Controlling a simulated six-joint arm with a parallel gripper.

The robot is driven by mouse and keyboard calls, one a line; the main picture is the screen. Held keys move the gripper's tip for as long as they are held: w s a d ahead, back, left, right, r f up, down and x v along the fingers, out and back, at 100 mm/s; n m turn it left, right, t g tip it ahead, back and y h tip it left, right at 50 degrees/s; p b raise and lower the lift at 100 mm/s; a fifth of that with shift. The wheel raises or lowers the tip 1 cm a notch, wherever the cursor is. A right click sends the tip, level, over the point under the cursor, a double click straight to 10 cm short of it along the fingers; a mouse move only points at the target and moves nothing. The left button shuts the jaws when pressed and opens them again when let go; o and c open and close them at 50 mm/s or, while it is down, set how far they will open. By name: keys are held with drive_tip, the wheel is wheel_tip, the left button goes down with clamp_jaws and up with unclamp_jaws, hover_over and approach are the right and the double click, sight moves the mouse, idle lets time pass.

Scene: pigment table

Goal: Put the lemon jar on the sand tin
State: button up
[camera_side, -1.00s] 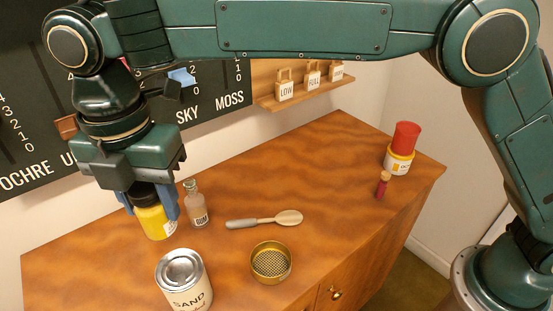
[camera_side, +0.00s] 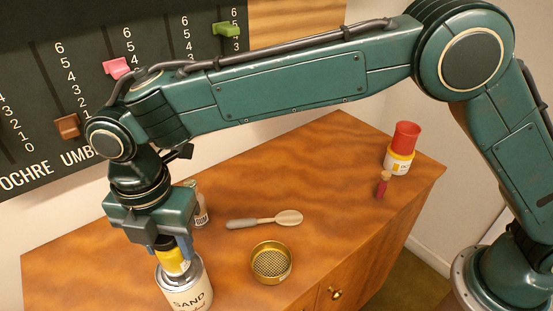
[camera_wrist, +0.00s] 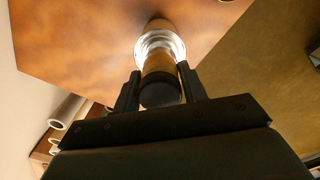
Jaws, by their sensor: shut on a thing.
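The lemon jar (camera_side: 174,264) is yellow with a black cap; it also shows in the wrist view (camera_wrist: 159,64). My gripper (camera_side: 174,248) points down and is shut on it, with a finger on each side; the fingers also show in the wrist view (camera_wrist: 160,82). The sand tin (camera_side: 186,291) is cream with a silver rim and stands at the table's front left. The jar is upright over its lid, which shows in the wrist view (camera_wrist: 160,38). I cannot tell whether the jar touches the lid, as the jar and gripper hide part of it.
A glass bottle (camera_side: 201,207) stands close behind my gripper, partly hidden. A spoon (camera_side: 265,221) and a brass sieve (camera_side: 271,263) lie to the right. A red jar (camera_side: 405,137) sits on a tin (camera_side: 399,164) at the far right, near a small red vial (camera_side: 383,186).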

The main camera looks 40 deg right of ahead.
drive_tip(key=shift+f, duration=0.5)
drive_tip(key=shift+f, duration=0.15)
drive_tip(key=o, duration=1)
wheel_tip(320, 180, up, 12)
drive_tip(key=shift+r, duration=0.2)
drive_tip(key=shift+d, duration=0.1)
idle(0.4)
